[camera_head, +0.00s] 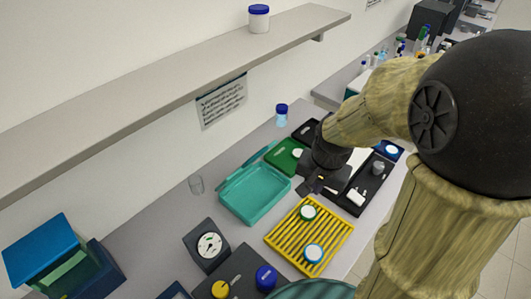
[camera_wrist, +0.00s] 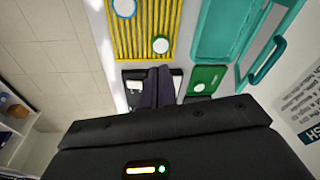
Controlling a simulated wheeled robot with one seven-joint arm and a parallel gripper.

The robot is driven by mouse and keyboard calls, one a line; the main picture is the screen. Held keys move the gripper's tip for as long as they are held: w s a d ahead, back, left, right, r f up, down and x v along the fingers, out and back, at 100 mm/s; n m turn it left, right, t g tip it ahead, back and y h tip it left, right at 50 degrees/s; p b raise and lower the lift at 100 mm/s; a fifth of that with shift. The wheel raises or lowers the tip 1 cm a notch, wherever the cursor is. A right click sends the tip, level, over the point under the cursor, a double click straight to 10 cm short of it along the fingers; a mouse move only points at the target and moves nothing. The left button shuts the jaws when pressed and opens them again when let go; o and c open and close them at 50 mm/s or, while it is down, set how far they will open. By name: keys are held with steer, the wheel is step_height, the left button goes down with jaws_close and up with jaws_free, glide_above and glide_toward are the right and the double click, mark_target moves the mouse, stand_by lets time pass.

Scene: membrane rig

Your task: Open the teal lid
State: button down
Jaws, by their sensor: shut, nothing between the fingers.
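The teal box (camera_head: 255,196) sits on the bench left of my gripper, its inside floor in view. Its teal lid (camera_head: 236,176) appears raised along the box's back edge, toward the wall. In the wrist view the box (camera_wrist: 222,30) is at the upper right, and the lid's teal handle (camera_wrist: 266,62) stands out beside it. My gripper (camera_head: 318,189) is shut and empty, pointing down, to the right of the box and apart from it. Its fingers show in the wrist view (camera_wrist: 158,82) over the dark tray area.
A yellow rack (camera_head: 297,250) with two round lidded jars is in front of the box. A green case (camera_head: 284,160) and a black tray (camera_head: 378,188) lie near my gripper. A shelf (camera_head: 150,75) overhangs the back.

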mark_target(248, 164)
steer(key=w+a+r+m+g+b, duration=0.1)
steer(key=w+a+m, duration=0.3)
steer(key=m, duration=0.6)
steer(key=w+a+r+m+g, duration=0.1)
steer(key=w+a+r+m, duration=0.2)
steer(key=w+m, duration=0.6)
steer(key=shift+w+a+r+m+b, duration=0.2)
steer(key=shift+a+m+b, duration=0.2)
steer(key=shift+a+m, duration=0.7)
steer(key=shift+d, duration=0.15)
steer(key=shift+f, duration=0.15)
step_height(248, 164, down, 10)
steer(key=p, duration=0.2)
steer(key=w+a, duration=0.1)
steer(key=r+p, duration=0.1)
steer(key=w+a+p, duration=0.1)
steer(key=shift+w+a+r, duration=0.25)
steer(key=shift+w+a, duration=0.1)
